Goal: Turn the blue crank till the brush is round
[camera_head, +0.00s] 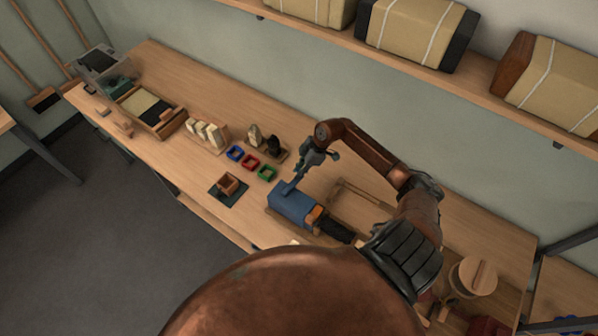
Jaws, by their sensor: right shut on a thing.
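A blue machine (290,203) stands on the workbench near the middle of the view. The blue crank (291,186) rises from its upper end. My right gripper (302,171) reaches down from the right and is shut on the crank's upper part; the fingers hide the grip. At the machine's lower right end is a small wooden block (316,214) with a dark piece (337,230) beside it, which looks like the brush. Its bristle shape is too small to tell. My left gripper is not in view.
Red, blue and green square frames (250,162) lie left of the machine, near a wooden box on a dark mat (229,191). A wooden rack (358,196) lies right of the machine. A round lidded tub (474,277) stands far right. A shelf with bales (417,31) runs above.

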